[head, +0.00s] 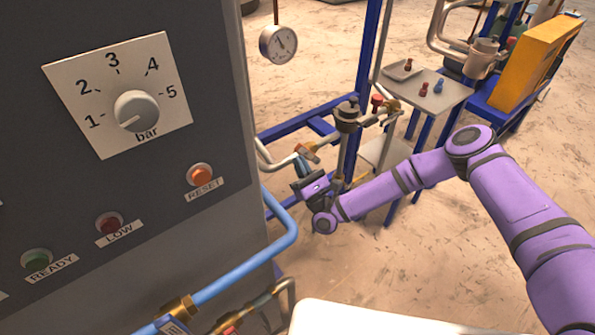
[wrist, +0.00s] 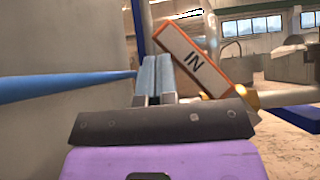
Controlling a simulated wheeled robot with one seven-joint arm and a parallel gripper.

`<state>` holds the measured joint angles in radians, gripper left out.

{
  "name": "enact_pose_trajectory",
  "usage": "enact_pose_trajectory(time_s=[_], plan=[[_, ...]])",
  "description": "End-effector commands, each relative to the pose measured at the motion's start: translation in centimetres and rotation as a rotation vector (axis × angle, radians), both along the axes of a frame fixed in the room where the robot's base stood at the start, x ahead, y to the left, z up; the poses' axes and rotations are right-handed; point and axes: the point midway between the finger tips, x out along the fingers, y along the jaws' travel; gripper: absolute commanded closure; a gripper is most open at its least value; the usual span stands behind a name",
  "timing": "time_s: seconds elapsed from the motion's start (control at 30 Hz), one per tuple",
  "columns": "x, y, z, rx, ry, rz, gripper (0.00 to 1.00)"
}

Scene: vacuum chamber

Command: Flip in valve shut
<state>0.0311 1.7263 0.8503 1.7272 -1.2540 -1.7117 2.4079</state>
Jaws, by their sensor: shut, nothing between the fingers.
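The IN valve handle (wrist: 190,58) is a flat lever with an orange rim and a white plate lettered IN. In the wrist view it is tilted, running from upper left to lower right. In the head view the handle (head: 308,152) shows small and orange on the pipework beyond the panel. My gripper (wrist: 156,72) is shut and empty, its blue fingertips side by side just left of the handle. I cannot tell whether they touch it. In the head view my gripper (head: 303,166) is just below the handle, partly hidden by my wrist.
A grey control panel (head: 225,120) with a bar dial (head: 136,110) fills the left. A blue pipe (head: 285,240) runs below it. A vertical metal cylinder (head: 347,140) stands right of the handle. A small table (head: 440,98) with little pegs stands behind. Open floor lies at right.

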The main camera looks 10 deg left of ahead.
Motion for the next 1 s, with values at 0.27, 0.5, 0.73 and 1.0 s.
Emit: enact_pose_trajectory(time_s=[0.27,0.5,0.73,1.0], plan=[[1.3,-1.1,2.0,0.002,0.000,-0.003,1.00],[2.3,-2.0,3.0,0.134,0.155,-0.003,1.00],[3.1,-2.6,3.5,0.214,0.251,-0.003,1.00],[3.5,-3.0,3.8,0.258,0.302,-0.001,1.00]])
